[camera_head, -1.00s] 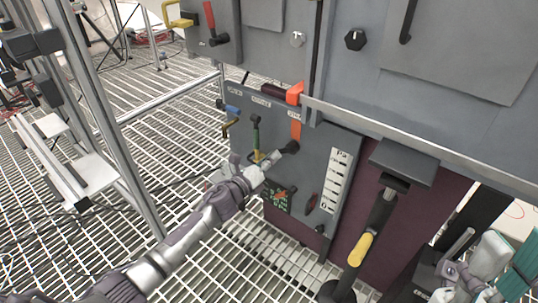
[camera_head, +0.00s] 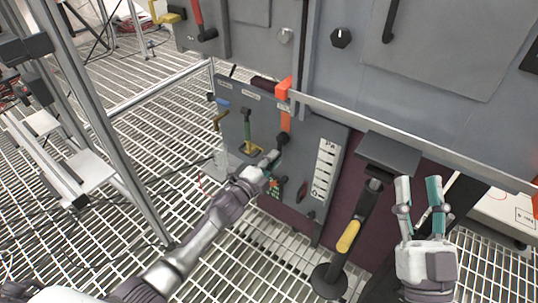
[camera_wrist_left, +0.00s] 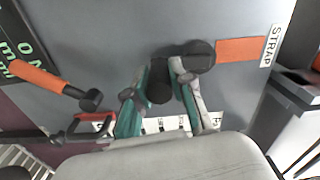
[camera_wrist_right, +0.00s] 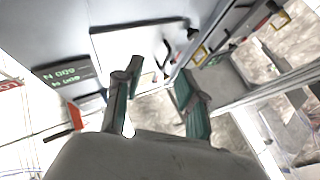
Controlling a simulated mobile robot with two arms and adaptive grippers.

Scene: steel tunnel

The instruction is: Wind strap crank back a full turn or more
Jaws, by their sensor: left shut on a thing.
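The strap crank (camera_head: 282,138) is a dark round hub with a short arm, at the lower end of an orange strap (camera_head: 285,119) on the grey panel. In the left wrist view the hub (camera_wrist_left: 200,55) sits beside the strap (camera_wrist_left: 238,50), near a "STRAP" label (camera_wrist_left: 274,45). My left gripper (camera_head: 271,160) is shut on the crank's dark knob (camera_wrist_left: 158,85), just below and left of the hub. The fingers hide part of the knob. My right gripper (camera_head: 419,188) is open and empty, raised in front of the cabinet at the right, apart from the crank.
A dark lever with a yellow grip (camera_head: 348,236) stands right of the panel. A metal rail (camera_head: 400,137) runs above it. A frame post (camera_head: 105,130) stands at left.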

